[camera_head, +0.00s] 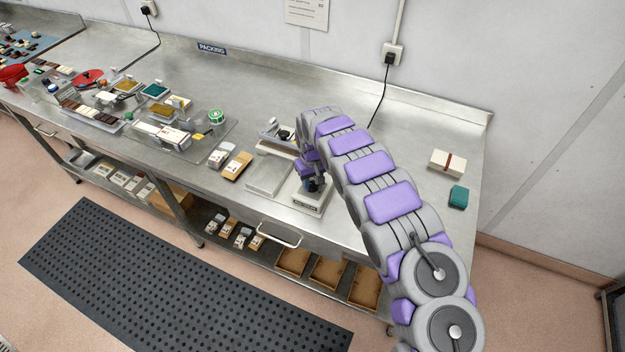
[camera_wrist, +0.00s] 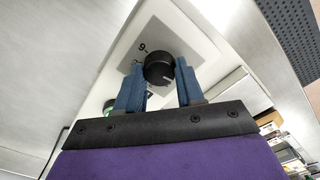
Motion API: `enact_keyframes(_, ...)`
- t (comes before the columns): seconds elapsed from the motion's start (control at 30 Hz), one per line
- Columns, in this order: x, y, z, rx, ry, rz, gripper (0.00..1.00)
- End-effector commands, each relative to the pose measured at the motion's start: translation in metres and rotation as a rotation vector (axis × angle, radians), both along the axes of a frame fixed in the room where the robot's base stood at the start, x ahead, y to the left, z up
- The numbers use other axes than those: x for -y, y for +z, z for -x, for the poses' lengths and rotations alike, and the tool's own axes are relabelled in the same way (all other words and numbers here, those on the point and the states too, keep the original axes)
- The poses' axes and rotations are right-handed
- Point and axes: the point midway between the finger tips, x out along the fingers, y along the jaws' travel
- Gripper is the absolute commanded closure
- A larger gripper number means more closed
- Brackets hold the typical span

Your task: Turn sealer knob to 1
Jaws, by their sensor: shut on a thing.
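The black round sealer knob (camera_wrist: 158,68) shows in the wrist view between the blue fingers of my gripper (camera_wrist: 160,80). The fingers are shut on the knob, one at each side. A pale line marks the knob's face, and a printed digit, which looks like a 9 or a 6 seen turned, stands on the panel beside it. Other dial marks are partly hidden, so I cannot tell the setting. In the head view my gripper (camera_head: 312,184) is over the front of the white sealer (camera_head: 308,204), and my arm hides part of it.
The steel bench (camera_head: 400,217) carries the sealer. A cream box with a brown band (camera_head: 447,163) and a teal box (camera_head: 459,196) lie to the right. Small packs (camera_head: 236,165) and a clear tray lie to the left. A cable runs to the wall socket (camera_head: 391,54).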

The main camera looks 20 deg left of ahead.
Motion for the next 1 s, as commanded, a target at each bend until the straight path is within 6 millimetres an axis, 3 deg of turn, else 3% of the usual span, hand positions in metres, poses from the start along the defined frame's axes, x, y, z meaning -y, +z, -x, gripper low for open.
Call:
enact_keyframes(0.3,0.0004,0.0025,-0.0017,0.007,0.099,-0.003,0.93)
enact_keyframes(0.8,0.0027,0.0015,0.0004,0.002,0.114,-0.001,0.93)
enact_keyframes(0.83,0.0028,0.0015,0.0006,0.002,0.113,-0.001,0.60)
enact_keyframes(1.0,0.0031,0.0015,0.0011,0.001,0.113,-0.001,0.43)
